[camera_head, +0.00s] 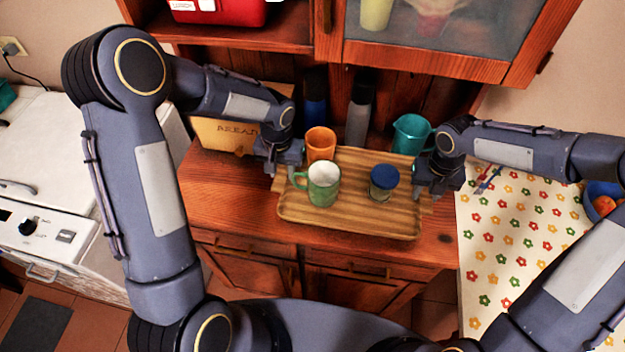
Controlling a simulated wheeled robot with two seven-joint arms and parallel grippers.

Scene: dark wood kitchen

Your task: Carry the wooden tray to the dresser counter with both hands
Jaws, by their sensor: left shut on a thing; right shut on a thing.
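The wooden tray (345,218) is at the dresser counter (222,207), over its middle and reaching toward its front edge. I cannot tell whether it rests on the counter or hangs just above it. A green mug (323,188) and a jar with a blue lid (383,184) stand upright on the tray. My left gripper (284,172) is shut on the tray's left side. My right gripper (424,190) is shut on its right side. The fingers partly hide the tray's two ends.
An orange cup (320,143), a teal pitcher (411,134), a bread box (226,134) and dark bottles (358,112) stand at the back of the dresser. A flowered tablecloth (515,235) with a blue fruit bowl (603,193) lies to the right. A white stove (45,225) is on the left.

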